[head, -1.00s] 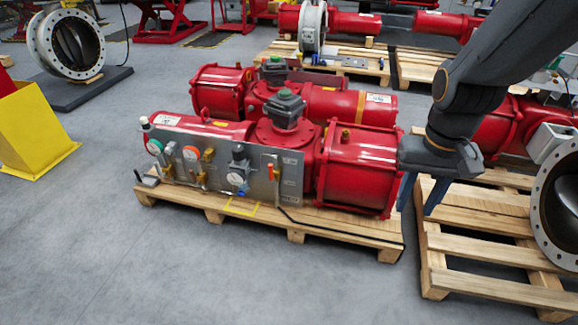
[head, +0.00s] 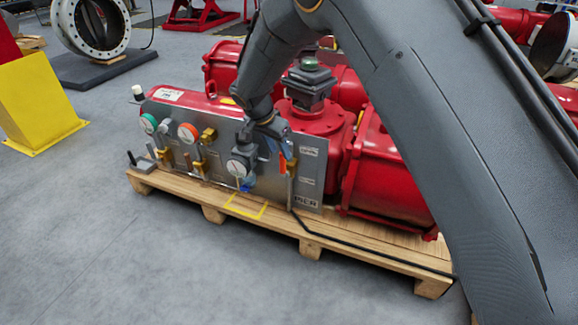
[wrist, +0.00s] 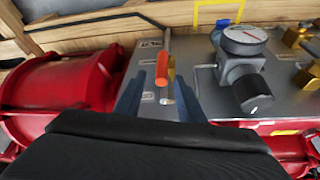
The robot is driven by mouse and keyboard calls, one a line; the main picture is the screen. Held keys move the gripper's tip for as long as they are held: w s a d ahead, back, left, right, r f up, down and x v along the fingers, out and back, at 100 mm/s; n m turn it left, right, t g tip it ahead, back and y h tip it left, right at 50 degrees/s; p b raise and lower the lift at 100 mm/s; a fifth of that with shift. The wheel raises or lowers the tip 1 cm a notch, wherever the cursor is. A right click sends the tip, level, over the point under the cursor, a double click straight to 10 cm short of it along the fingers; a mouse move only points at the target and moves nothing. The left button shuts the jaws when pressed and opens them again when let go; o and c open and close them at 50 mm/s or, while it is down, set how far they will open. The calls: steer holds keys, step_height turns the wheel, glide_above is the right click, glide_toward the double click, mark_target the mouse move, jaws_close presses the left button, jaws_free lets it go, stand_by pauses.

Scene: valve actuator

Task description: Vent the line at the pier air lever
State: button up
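The pier air lever (head: 284,163) has an orange-red grip and stands at the right end of the grey panel (head: 318,168), above the PIER label. In the wrist view the lever's orange grip (wrist: 162,67) shows with a thin metal pipe and brass fitting behind it. My gripper (head: 272,148) is at the panel, beside the lever's top. In the wrist view my gripper (wrist: 159,80) is open, with one blue-grey finger on each side of the grip and gaps between. Whether either finger touches it I cannot tell.
A pressure gauge with a dark regulator (wrist: 245,65) sits close beside the lever. Red actuator cylinders (head: 385,175) stand behind and right on a wooden pallet (head: 350,248). A yellow square (head: 246,206) marks the pallet. Grey floor (head: 130,265) in front is clear.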

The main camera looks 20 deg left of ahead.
mark_target(284, 166)
steer(key=x, duration=0.2)
steer(key=b+x, duration=0.1)
steer(key=x, duration=0.4)
steer(key=shift+w+a+b, duration=0.1)
steer(key=shift+w+b, duration=0.25)
steer(key=shift+x, duration=0.75)
jaws_close()
